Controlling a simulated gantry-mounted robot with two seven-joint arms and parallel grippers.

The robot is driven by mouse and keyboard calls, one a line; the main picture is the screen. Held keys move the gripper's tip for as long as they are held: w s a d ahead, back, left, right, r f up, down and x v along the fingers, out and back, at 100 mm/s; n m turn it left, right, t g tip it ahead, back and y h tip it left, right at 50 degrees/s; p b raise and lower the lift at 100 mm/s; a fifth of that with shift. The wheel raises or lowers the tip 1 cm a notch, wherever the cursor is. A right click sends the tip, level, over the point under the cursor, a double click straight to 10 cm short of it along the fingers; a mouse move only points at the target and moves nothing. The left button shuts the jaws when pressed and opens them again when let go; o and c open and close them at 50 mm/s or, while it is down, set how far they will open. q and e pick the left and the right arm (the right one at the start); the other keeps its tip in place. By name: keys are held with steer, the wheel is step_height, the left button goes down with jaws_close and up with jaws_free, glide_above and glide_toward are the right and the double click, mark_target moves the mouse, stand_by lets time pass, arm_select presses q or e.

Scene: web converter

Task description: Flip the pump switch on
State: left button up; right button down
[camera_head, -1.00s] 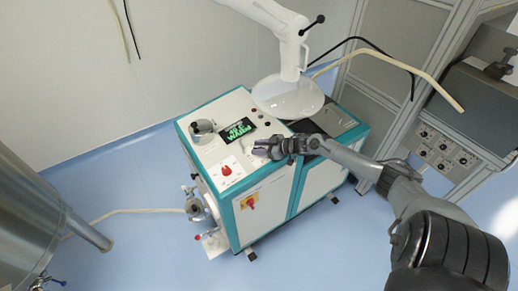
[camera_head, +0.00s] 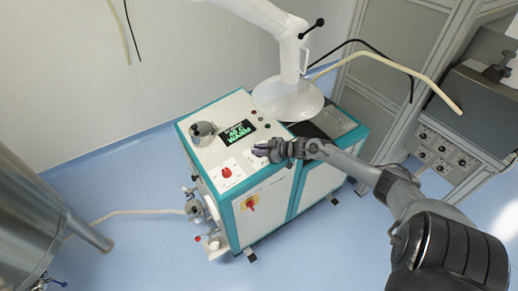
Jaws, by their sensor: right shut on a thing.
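The white and teal machine (camera_head: 272,203) stands on the floor in the middle of the head view. Its top panel holds a lit green display (camera_head: 237,132), a red knob (camera_head: 227,172) on a white plate and a few small buttons near the back. A red rotary switch on a yellow plate (camera_head: 249,202) is on its front side. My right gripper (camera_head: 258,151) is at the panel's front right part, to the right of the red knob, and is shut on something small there. The gripper hides that part, so I cannot tell the pump switch clearly. My left gripper is not in view.
A white extraction hood (camera_head: 288,98) on a jointed arm hangs over the machine's back. A metal cylinder (camera_head: 202,131) stands on the panel's left. A steel tank (camera_head: 30,215) is at the left. Grey cabinets (camera_head: 440,150) stand at the right. Blue floor is clear in front.

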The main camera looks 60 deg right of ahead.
steer(key=m+h+p, duration=0.1)
steer(key=p, duration=0.1)
steer(key=m+h+p, duration=0.2)
steer(key=h+p, duration=0.1)
steer(key=shift+a+r+p, duration=0.15)
steer(key=shift+r+p, duration=0.15)
steer(key=shift+p, duration=0.05)
steer(key=shift+f+m+h+p, duration=0.15)
steer(key=shift+m+h+p, duration=0.45)
steer(key=shift+m+h, duration=0.25)
steer(key=shift+f+m+h+p, duration=0.1)
steer(key=shift+m+h+p, duration=0.35)
steer(key=shift+m+h, duration=1.05)
steer(key=shift+h, duration=0.45)
steer(key=c, duration=1.1)
jaws_free()
steer(key=shift+c, duration=0.2)
steer(key=shift+s, duration=0.1)
